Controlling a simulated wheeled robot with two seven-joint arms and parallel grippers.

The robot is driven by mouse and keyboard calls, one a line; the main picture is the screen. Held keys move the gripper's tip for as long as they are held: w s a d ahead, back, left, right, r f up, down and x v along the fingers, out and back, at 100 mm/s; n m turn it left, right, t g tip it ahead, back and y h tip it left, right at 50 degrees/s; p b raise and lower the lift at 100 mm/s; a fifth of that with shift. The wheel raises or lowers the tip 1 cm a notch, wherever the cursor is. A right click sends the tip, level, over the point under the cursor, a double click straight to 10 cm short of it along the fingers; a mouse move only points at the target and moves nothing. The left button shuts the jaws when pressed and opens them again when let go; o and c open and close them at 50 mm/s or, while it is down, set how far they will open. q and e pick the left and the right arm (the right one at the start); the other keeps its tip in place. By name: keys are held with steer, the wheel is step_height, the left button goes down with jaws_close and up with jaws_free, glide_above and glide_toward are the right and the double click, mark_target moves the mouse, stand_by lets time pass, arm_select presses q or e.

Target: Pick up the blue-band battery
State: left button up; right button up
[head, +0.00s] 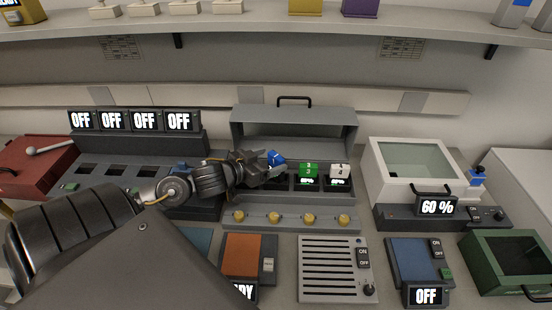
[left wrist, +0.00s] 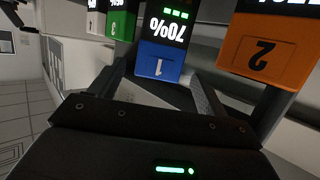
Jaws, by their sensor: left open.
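The blue-band battery (head: 275,158) stands in the grey charging dock, its top showing just past my gripper in the head view. In the left wrist view its blue face (left wrist: 160,62) carries a 1, with a 70% display and green bars. My left gripper (head: 268,173) reaches in from the left at the battery. In the left wrist view its fingers (left wrist: 160,88) are open, one on each side of the blue band; I cannot tell whether they touch it. My right gripper is not in view.
A green battery (head: 307,169) and a white battery (head: 340,171) stand to the right in the dock (head: 295,218). An orange battery (left wrist: 262,58) is close beside the gripper in the left wrist view. A white box (head: 414,188) with a 60% display stands at right.

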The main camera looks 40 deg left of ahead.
mark_target(281, 157)
arm_select(q)
steer(key=shift+w, duration=0.1)
steer(key=p+x, duration=0.1)
steer(key=x, duration=0.3)
steer(key=shift+w+d, duration=0.15)
steer(key=shift+w+f, duration=0.2)
steer(key=shift+w, duration=0.1)
steer(key=shift+c, duration=1.1)
steer(key=c, duration=0.9)
steer(key=shift+r, duration=0.1)
